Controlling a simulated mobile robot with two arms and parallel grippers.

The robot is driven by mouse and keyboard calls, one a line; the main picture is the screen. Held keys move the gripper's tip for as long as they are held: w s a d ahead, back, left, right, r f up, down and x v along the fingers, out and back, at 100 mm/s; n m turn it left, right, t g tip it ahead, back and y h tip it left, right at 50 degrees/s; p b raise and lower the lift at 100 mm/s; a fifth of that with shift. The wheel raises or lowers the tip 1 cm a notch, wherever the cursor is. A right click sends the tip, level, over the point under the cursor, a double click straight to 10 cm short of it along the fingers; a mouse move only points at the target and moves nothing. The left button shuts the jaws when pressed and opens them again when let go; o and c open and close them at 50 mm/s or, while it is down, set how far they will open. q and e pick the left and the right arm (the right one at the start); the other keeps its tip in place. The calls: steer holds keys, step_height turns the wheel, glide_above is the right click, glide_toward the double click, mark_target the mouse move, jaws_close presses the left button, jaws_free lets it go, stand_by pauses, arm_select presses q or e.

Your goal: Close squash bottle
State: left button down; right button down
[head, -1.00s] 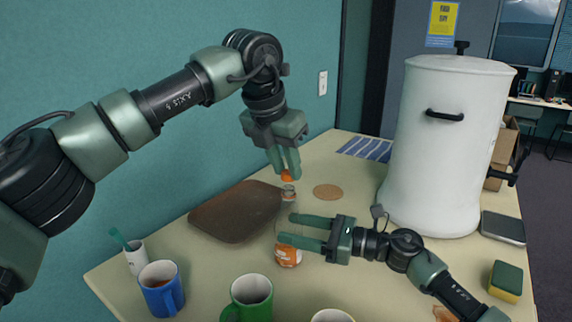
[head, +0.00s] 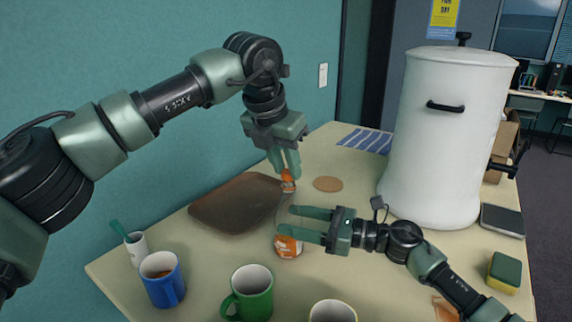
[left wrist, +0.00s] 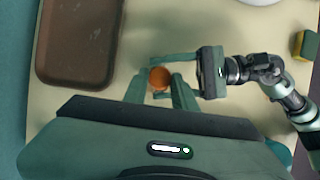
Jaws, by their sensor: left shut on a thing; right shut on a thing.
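The squash bottle (head: 289,247) stands upright on the table, clear with an orange label low on its body. My right gripper (head: 292,224) is shut around its body from the right. My left gripper (head: 286,164) points down above the bottle, shut on the orange cap (head: 287,175). The cap is at the top of the bottle's neck; whether it is seated or threaded I cannot tell. In the left wrist view the round cap (left wrist: 159,78) is between my left fingers and hides most of the bottle below.
A brown tray (head: 235,204) lies left of the bottle, and a cork coaster (head: 328,184) behind it. Blue (head: 162,280) and green (head: 249,294) mugs stand in front. A big white urn (head: 440,140) stands right, near a sponge (head: 504,272).

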arm_select(q)
steer(key=shift+f, duration=0.55)
steer(key=m, duration=0.2)
steer(key=m+g+h, duration=0.1)
steer(key=shift+w+a+m, duration=0.15)
steer(key=shift+m, duration=0.25)
steer(key=m, duration=0.1)
steer(key=m+g, duration=0.1)
steer(key=m, duration=0.1)
steer(key=shift+w+a+h, duration=0.1)
steer(key=shift+w+h, duration=0.1)
steer(key=shift+h, duration=0.2)
steer(key=m, duration=0.1)
steer(key=m+g, duration=0.1)
steer(key=m, duration=0.1)
steer(key=m+g, duration=0.1)
steer(key=m, duration=0.1)
steer(key=shift+w, duration=0.25)
steer(key=shift+m+g, duration=0.3)
steer(key=shift+m, duration=0.3)
steer(key=c, duration=0.6)
jaws_free()
steer(key=shift+s, duration=0.1)
